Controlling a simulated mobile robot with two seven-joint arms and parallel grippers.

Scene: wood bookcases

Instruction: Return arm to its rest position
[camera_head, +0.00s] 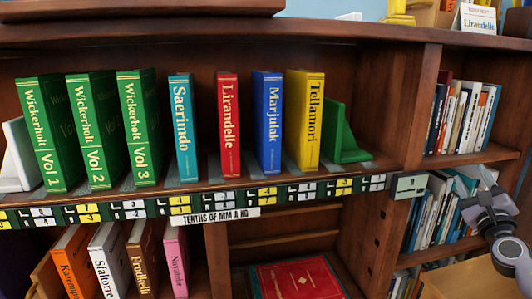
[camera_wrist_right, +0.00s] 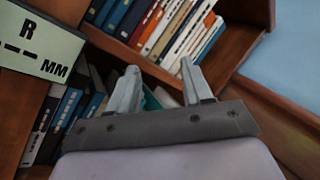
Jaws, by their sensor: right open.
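My right gripper (camera_head: 485,192) is at the right edge of the head view, in front of the right bookcase section. In the right wrist view its two grey fingers (camera_wrist_right: 160,72) stand apart with nothing held between them. Books on two shelves show beyond the fingers, apart from them as far as I can tell. My left gripper is out of view.
The main shelf holds three green volumes (camera_head: 98,130), then teal (camera_head: 182,125), red (camera_head: 228,125), blue (camera_head: 268,120) and yellow (camera_head: 305,120) books, between white (camera_head: 18,155) and green (camera_head: 340,135) bookends. A wooden upright (camera_head: 415,110) stands left of the gripper.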

